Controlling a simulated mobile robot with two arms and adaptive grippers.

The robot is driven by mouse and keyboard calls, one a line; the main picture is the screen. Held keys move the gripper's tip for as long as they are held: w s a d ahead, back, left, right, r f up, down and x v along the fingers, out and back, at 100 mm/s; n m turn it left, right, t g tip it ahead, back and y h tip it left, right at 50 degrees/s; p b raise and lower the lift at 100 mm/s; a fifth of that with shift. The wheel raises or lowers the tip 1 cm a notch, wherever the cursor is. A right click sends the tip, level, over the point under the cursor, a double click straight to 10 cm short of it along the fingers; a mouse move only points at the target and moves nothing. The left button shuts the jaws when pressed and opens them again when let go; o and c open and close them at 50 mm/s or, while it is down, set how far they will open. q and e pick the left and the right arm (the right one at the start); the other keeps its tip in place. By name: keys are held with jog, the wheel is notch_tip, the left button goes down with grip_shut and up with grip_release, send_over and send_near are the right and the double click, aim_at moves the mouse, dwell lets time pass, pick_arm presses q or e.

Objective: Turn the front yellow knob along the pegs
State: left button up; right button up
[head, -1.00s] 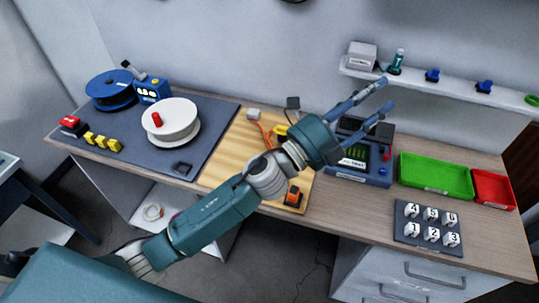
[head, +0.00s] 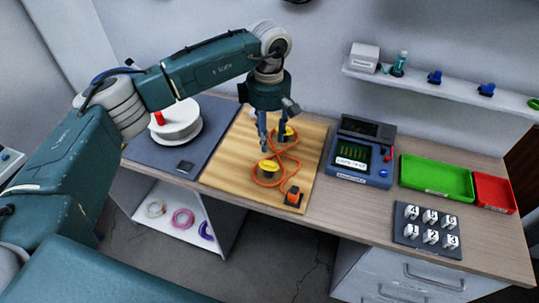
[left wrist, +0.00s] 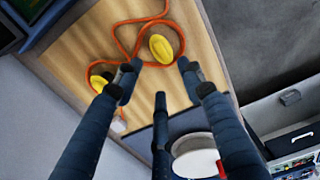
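The front yellow knob (head: 268,166) sits on a wooden board (head: 225,165), inside a loop of orange cord (head: 278,183). The back yellow knob (head: 289,131) sits in the cord's other loop. In the left wrist view, the front knob (left wrist: 167,42) lies just beyond the fingertips and the back knob (left wrist: 98,83) is left of it, partly behind a finger. My left gripper (head: 273,144) points down over the board, close to both knobs. Its fingers are apart and empty in the left wrist view (left wrist: 157,78). I cannot make out separate pegs. My right gripper is not in view.
An orange block (head: 293,197) sits at the board's front corner. A blue tester (head: 360,172) stands right of the board, then a green tray (head: 436,177) and a red tray (head: 493,191). A white spool (head: 178,122) stands on the dark mat (head: 150,150) at left.

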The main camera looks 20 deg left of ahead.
aim_at(269, 161)
pick_arm(q)
notch_tip(269, 161, down, 8)
jog(key=p, duration=0.3)
jog(key=shift+d+f, duration=0.1)
jog(key=shift+f, duration=0.55)
jog(key=shift+c, duration=0.5)
grip_shut()
